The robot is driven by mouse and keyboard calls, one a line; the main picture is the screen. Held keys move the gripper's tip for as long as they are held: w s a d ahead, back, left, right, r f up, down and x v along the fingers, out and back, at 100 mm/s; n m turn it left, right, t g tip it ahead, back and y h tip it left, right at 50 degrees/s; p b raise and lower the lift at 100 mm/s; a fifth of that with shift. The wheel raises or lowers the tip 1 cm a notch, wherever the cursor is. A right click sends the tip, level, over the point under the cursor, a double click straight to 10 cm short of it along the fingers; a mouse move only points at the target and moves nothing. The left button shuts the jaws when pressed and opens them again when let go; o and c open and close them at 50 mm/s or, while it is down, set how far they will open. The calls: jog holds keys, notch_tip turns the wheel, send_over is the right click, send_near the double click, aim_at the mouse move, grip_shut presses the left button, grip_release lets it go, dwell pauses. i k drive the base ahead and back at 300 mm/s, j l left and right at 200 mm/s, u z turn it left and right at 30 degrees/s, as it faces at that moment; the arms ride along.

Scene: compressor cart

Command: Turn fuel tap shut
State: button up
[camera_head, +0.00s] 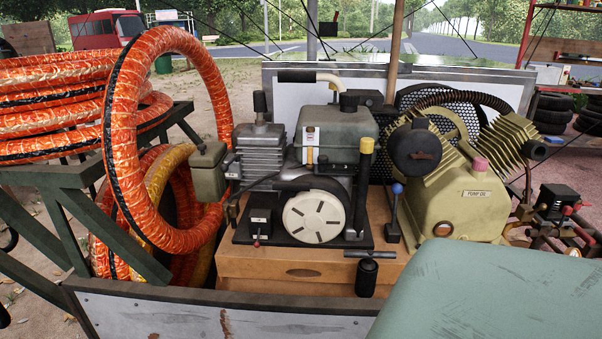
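The engine's grey-green fuel tank (338,132) stands in the middle of the cart. A small pale fitting (310,135) with an orange mark is on the tank's front left; it is too small to tell whether it is the fuel tap or how it is set. Below are a white round starter cover (315,217) and a small black box with a red-tipped toggle (257,241). A blue-knobbed lever (395,210) stands upright to the right of the engine. A yellow-capped black post (364,180) stands in front of the tank. My gripper is not in view.
Orange hoses (124,150) hang at the left. A compressor pump (460,195) stands at the right, with a green tank (490,300) in the near right corner. The cart's front panel (220,315) borders the near side. A black cylinder (367,278) projects before the wooden base (270,268).

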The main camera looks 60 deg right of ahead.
aim_at(228, 212)
jog(key=l+z, duration=0.1)
jog(key=z, duration=0.3)
jog(key=l+z, duration=0.1)
jog(key=z, duration=0.65)
jog(key=i+l+z, duration=0.1)
jog(key=z, duration=0.3)
